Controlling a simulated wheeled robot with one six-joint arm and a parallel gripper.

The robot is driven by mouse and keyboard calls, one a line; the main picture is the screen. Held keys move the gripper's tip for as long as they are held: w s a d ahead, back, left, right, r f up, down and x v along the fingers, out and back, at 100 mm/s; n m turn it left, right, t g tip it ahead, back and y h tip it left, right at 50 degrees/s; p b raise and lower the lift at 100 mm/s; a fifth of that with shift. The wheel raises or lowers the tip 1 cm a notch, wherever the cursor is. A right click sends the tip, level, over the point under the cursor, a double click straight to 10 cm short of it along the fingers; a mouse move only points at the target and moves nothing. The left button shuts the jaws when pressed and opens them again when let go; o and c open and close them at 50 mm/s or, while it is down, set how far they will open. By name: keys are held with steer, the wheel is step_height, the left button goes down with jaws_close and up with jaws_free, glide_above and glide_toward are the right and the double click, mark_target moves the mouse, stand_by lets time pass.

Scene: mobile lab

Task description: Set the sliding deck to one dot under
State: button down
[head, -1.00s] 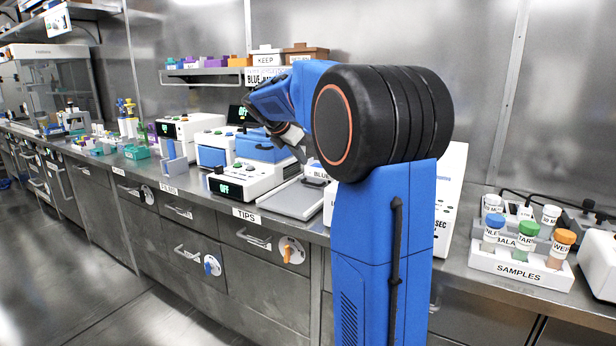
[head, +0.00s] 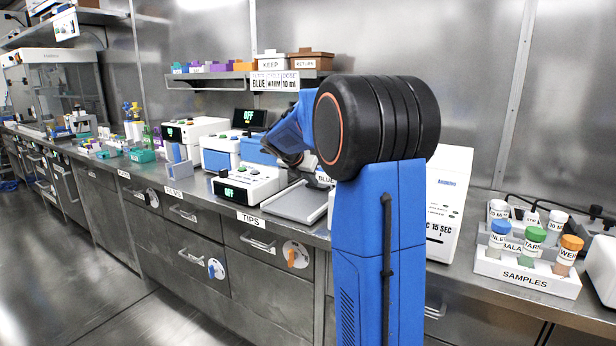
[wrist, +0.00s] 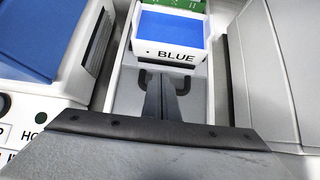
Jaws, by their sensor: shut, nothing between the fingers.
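In the wrist view, a grey channel with pale side walls holds a white box labelled BLUE (wrist: 175,52) with a blue top. I take this to be part of the sliding deck. A green strip with white marks (wrist: 187,3) lies behind it, cut off by the top edge; I cannot read a dot setting. My gripper (wrist: 161,84) is shut and empty in front of the box, beside a dark bracket-like handle (wrist: 184,83). I cannot tell whether they touch. In the head view, my arm hides most of this area; a grey flat plate (head: 299,204) shows beside it.
Left of the channel is a white device with a blue lid (wrist: 35,35); a grey panel (wrist: 265,70) is close on the right. On the bench stand a white device reading OFF (head: 250,186) and a SAMPLES rack (head: 527,277) at right. A shelf (head: 225,80) hangs above.

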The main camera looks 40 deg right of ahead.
mark_target(321, 179)
steer(key=shift+w+d+f, duration=0.1)
steer(key=shift+d+f, duration=0.1)
steer(key=shift+d, duration=0.05)
steer(key=shift+w+d, duration=0.25)
steer(key=shift+d, duration=0.45)
steer(key=shift+w+d, duration=0.3)
steer(key=shift+d, duration=0.35)
steer(key=shift+w+d, duration=0.25)
steer(key=shift+d, duration=0.45)
steer(key=shift+r, duration=0.1)
steer(key=v, duration=1)
steer(key=shift+a, duration=0.1)
